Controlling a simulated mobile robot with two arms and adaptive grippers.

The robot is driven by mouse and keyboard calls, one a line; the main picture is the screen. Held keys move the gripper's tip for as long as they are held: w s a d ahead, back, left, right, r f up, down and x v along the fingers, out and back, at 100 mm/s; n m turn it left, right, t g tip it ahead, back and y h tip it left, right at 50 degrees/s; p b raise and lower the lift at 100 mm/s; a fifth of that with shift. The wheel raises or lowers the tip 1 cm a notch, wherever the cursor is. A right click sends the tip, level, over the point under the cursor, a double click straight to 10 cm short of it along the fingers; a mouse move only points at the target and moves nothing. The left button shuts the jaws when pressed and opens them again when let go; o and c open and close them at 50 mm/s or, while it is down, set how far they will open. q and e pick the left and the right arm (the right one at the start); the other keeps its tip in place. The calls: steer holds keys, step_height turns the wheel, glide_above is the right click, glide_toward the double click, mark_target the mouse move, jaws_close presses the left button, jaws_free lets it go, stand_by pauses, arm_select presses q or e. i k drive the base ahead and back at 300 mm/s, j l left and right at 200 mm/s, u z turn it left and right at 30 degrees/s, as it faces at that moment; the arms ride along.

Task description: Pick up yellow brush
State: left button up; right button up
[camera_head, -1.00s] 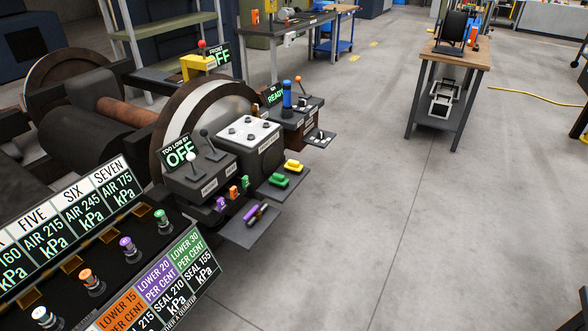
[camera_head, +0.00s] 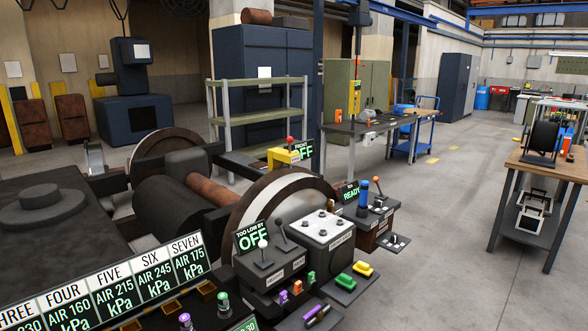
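A small yellow piece (camera_head: 363,268), which looks like the yellow brush, lies on a dark low shelf (camera_head: 343,296) at the lower middle of the head view. A similar green piece (camera_head: 344,281) lies beside it, to its lower left. The yellow piece is too small to make out bristles or a handle. Neither of my grippers shows in the head view.
A control box with joysticks (camera_head: 268,262) and a white-topped box (camera_head: 318,229) stand left of the shelf. A purple piece (camera_head: 316,314) lies on a lower shelf. A wooden-topped table (camera_head: 553,166) stands at right. Open floor lies between.

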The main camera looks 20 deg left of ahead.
mark_target(361, 268)
steer(key=i+l+z, duration=0.15)
steer(key=i, duration=0.2)
steer(key=i+l+z, duration=0.15)
steer(key=i, duration=0.15)
steer(key=i+l+z, duration=0.1)
steer(key=i, duration=1.05)
steer(key=i+l, duration=0.2)
steer(key=i, duration=1)
steer(key=i+l+u, duration=0.1)
steer(key=i+u, duration=0.25)
steer(key=i+l+u, duration=0.2)
steer(key=i+u, duration=0.15)
steer(key=i, duration=0.15)
steer(key=i+l+u, duration=0.4)
steer(key=i+u, duration=0.45)
steer(key=i+l+u, duration=0.6)
steer(key=i+u, duration=0.25)
steer(key=k+u, duration=0.75)
steer(key=u, duration=1.25)
steer(key=k+j+z, duration=0.25)
steer(key=k+z, duration=0.2)
steer(key=i, duration=0.05)
